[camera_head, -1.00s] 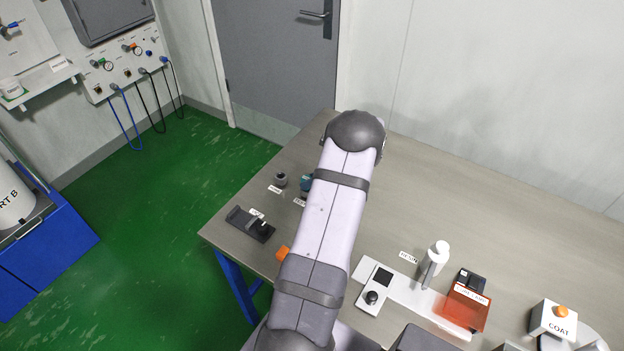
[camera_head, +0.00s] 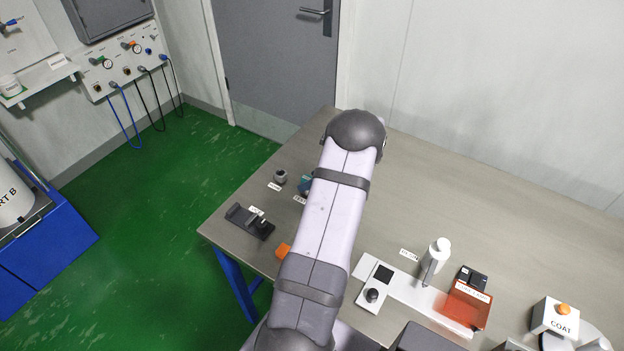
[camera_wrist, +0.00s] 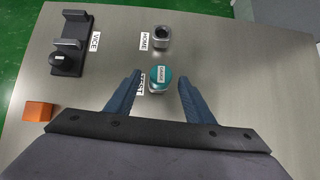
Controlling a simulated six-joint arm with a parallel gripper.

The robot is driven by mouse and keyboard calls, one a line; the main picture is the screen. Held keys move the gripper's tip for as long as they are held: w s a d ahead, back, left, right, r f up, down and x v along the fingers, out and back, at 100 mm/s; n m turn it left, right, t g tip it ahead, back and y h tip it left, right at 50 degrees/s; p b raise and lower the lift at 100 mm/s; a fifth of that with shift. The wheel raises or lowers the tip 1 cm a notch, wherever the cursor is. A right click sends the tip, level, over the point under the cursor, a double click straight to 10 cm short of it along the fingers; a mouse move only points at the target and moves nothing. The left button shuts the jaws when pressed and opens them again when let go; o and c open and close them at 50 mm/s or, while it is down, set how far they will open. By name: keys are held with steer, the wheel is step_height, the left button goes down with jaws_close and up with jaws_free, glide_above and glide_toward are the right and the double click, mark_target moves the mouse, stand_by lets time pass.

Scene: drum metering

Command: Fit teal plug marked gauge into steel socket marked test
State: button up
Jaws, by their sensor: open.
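The teal plug (camera_wrist: 161,79) with a white GAUGE label is seen from above in the wrist view, beside the TEST label (camera_wrist: 142,83). A pale steel rim shows under its near edge, apparently the test socket (camera_wrist: 156,92); how deep the plug sits in it I cannot tell. In the head view the teal plug (camera_head: 306,183) is partly hidden by my arm. My gripper (camera_wrist: 160,74) is open, with one blue finger on each side of the plug and visible gaps between. An empty steel socket (camera_wrist: 162,37) stands by the HOME label (camera_wrist: 145,41).
A dark vice (camera_wrist: 72,45) with a VICE label stands at the left. An orange block (camera_wrist: 38,111) lies near the table edge. In the head view, a white dispenser (camera_head: 434,262) and an orange-red box (camera_head: 467,305) stand right of my arm.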

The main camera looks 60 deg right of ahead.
steer(key=b+v, duration=0.2)
steer(key=v, duration=0.5)
stand_by(0.8)
